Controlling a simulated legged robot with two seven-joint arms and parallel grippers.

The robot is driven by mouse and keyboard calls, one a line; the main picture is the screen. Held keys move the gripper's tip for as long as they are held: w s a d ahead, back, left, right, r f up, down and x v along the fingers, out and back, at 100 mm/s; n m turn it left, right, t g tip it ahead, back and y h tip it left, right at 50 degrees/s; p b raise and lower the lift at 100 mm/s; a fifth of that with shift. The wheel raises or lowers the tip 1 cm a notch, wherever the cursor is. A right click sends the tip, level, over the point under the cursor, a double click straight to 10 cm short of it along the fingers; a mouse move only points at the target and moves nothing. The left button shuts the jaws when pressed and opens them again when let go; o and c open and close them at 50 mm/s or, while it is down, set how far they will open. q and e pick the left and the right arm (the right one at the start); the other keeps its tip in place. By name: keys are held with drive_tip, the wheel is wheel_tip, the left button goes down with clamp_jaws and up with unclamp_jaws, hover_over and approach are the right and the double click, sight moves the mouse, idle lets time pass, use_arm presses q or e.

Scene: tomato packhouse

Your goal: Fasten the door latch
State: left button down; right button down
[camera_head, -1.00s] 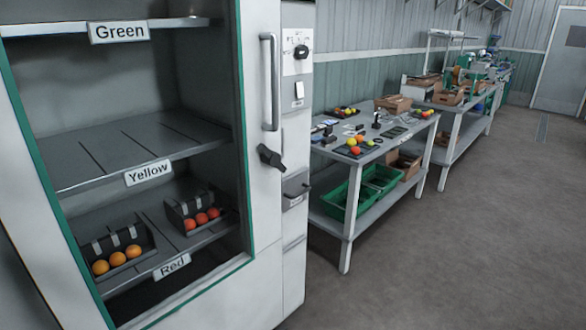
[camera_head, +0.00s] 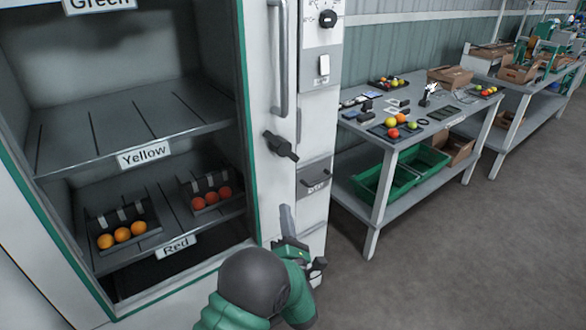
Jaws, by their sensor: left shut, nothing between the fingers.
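The door latch (camera_head: 281,147) is a dark turn-handle on the white cabinet door frame (camera_head: 262,200), below a long vertical grey pull handle (camera_head: 278,75). It is tilted, its free end pointing down and right. The door's large pane shows the shelves behind it. My left gripper (camera_head: 288,216) comes up from the bottom, in front of the lower door frame. It is shut and empty, below the latch and apart from it in the picture. My right gripper is not in view.
Inside the cabinet, trays of orange (camera_head: 122,235) and red tomatoes (camera_head: 212,197) stand on the lower shelf. A control panel (camera_head: 323,40) is right of the door. A grey bench (camera_head: 440,130) with green crates (camera_head: 385,182) stands further right. The floor (camera_head: 460,260) before it is clear.

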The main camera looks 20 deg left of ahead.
sight(282, 147)
use_arm(q)
drive_tip(key=w+a+r, duration=0.2)
drive_tip(key=w+r, duration=0.4)
drive_tip(key=w, duration=0.5)
drive_tip(key=shift+w, duration=0.3)
